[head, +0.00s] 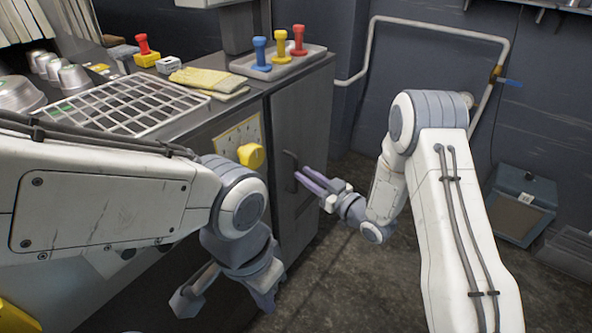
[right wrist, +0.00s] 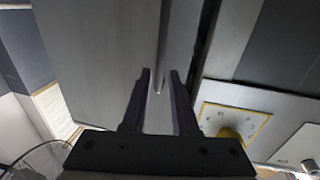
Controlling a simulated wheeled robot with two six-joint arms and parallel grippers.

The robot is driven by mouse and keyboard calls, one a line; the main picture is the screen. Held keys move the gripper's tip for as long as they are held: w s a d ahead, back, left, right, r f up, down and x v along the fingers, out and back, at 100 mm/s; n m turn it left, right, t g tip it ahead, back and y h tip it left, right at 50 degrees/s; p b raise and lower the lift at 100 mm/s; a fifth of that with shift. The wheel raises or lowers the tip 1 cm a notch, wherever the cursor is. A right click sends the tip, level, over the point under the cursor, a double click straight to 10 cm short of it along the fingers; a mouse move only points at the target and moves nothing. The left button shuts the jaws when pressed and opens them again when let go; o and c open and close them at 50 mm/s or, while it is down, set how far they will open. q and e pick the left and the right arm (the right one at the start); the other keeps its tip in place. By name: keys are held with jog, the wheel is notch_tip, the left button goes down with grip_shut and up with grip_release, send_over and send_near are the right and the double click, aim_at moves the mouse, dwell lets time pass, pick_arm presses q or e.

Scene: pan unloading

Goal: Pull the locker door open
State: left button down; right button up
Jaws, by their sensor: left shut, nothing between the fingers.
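The locker door (head: 311,120) is the dark grey front panel at the end of the counter in the head view, and it looks closed. Its dark upright handle (head: 290,163) is near the panel's left side. My right gripper (head: 298,179) is at the handle's lower part, fingers pointing at the door. In the right wrist view, my right gripper (right wrist: 160,73) has its two fingers apart, with a thin bar, apparently the handle (right wrist: 162,50), lined up between them. Contact cannot be told. My left gripper (head: 187,301) is shut and empty, low in front of the counter.
On the counter stand a wire rack (head: 125,104), yellow cloths (head: 208,78) and a tray (head: 240,68) with blue, yellow and red handled pieces. A yellow knob (head: 251,155) sticks out left of the door. A blue-grey box (head: 522,195) stands by the right wall. The floor before the door is clear.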

aim_at(296, 190)
jog(key=shift+x, duration=2.35)
jog(key=shift+c, duration=0.4)
grip_shut()
